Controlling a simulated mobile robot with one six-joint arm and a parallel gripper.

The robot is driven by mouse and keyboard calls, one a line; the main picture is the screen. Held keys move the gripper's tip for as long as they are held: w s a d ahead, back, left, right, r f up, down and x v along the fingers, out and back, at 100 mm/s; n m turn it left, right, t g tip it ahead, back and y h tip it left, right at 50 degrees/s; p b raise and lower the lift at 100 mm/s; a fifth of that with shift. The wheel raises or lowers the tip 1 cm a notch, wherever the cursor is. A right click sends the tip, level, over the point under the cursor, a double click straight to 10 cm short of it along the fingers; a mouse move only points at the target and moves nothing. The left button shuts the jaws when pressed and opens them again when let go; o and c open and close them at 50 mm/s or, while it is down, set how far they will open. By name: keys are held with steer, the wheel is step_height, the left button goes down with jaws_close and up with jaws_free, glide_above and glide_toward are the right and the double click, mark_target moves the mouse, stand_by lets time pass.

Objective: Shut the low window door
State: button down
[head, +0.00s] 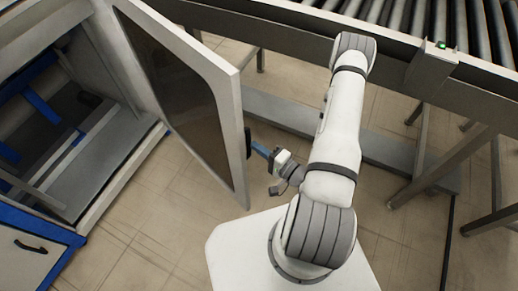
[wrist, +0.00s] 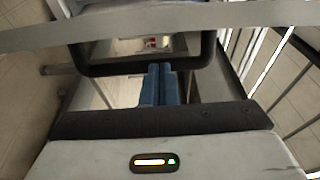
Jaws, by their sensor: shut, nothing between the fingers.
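The window door (head: 228,120), a pale grey frame around a dark pane, stands wide open from the cabinet at the left of the head view. Its black handle (head: 247,142) is on the free edge side. My gripper (head: 259,148) has blue fingers, shut and empty, with the tips at the handle. In the wrist view the shut fingers (wrist: 159,68) overlap the lower bar of the black handle loop (wrist: 105,70). The pale door edge (wrist: 150,22) crosses above it. I cannot tell whether the tips touch the handle.
The open cabinet (head: 108,165) shows grey and blue parts inside. A blue-framed panel with a black handle (head: 30,247) is at lower left. A roller conveyor (head: 410,62) on grey legs runs behind my arm. Tiled floor (head: 165,215) is clear between cabinet and my base.

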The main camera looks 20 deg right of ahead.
step_height(320, 180, up, 9)
steer(key=p, duration=0.7)
steer(key=w+d+r+n+g+h+b, duration=0.15)
steer(key=w+d+n+g+b, duration=0.3)
steer(key=n+g+b, duration=0.45)
steer(key=w+d+r+n+g+h+b, duration=0.1)
steer(key=w+d+r+n+g+b, duration=0.25)
steer(key=d+n+g+b, duration=0.55)
steer(key=s+a+f+n+t, duration=0.2)
steer(key=a+f, duration=0.6)
steer(key=a, duration=0.4)
steer(key=shift+a+f+t, duration=0.2)
steer(key=shift+a+t, duration=0.05)
steer(key=shift+t, duration=0.25)
steer(key=shift+s+a, duration=0.1)
